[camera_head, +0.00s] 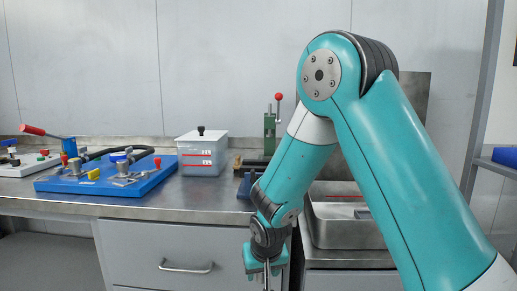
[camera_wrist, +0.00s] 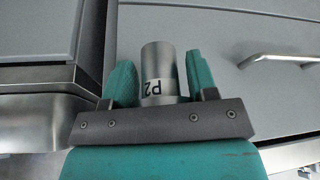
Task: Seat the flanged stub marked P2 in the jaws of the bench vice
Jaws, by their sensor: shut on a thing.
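In the head view my gripper (camera_head: 266,277) points down in front of the bench drawers, below the bench top, at the picture's lower edge. A dark blue block (camera_head: 244,187) at the bench's front edge, partly hidden by my arm, may be the bench vice; its jaws cannot be made out.
A blue board (camera_head: 110,183) with fittings and a black hose lies on the bench (camera_head: 190,205). A lidded clear box (camera_head: 203,158) and a green stand (camera_head: 270,130) with a red-knobbed lever stand behind. A metal tray (camera_head: 345,233) sits right, partly behind my arm.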

